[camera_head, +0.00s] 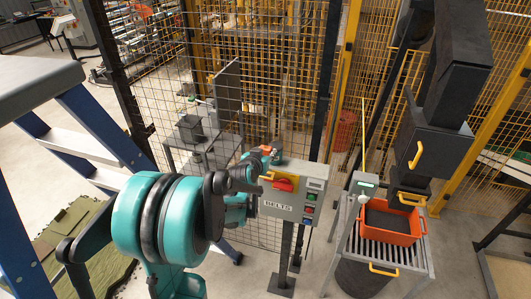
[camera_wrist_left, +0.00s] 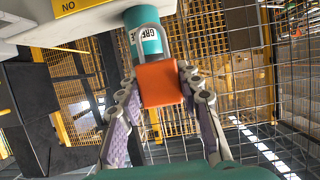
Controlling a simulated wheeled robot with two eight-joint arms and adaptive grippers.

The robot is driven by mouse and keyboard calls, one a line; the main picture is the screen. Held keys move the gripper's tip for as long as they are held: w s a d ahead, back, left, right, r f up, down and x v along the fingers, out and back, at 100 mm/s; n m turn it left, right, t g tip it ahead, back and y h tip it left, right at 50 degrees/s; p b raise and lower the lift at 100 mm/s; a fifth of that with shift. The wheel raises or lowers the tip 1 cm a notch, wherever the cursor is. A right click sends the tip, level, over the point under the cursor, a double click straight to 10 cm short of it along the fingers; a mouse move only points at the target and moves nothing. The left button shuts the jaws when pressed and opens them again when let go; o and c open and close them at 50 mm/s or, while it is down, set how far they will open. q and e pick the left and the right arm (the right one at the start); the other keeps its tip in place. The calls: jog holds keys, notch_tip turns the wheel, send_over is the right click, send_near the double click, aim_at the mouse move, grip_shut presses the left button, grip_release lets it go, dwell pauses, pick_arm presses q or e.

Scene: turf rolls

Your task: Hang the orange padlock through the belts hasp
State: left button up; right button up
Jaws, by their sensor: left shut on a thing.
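The grey control box (camera_head: 288,200) marked BELTS stands on a post, with a red switch (camera_head: 284,185) on a yellow plate on its front. I cannot make out the hasp as a separate part. The orange padlock (camera_wrist_left: 162,87) is between the fingers of my left gripper (camera_wrist_left: 161,80), which is shut on its body. Its grey shackle points away from the gripper, in front of a teal cylinder (camera_wrist_left: 145,35) with a white label. In the head view, my left gripper (camera_head: 262,160) is at the box's upper left corner, and the padlock is small there. My right gripper is not in view.
A black mesh fence (camera_head: 255,60) rises behind the box. A blue-sided stepladder (camera_head: 90,110) stands at the left. An orange crate (camera_head: 394,238) sits on a slatted stand at the right, below a dark machine with yellow handles (camera_head: 416,155).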

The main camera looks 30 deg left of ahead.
pick_arm(q)
jog(key=shift+f+b, duration=1.4)
jog(key=shift+f, duration=0.45)
jog(key=shift+b, duration=0.4)
jog(key=shift+f+b, duration=2.3)
jog(key=shift+f, duration=0.25)
jog(key=o, duration=1.3)
jog(key=shift+s+r, duration=0.1)
jog(key=v, duration=1.2)
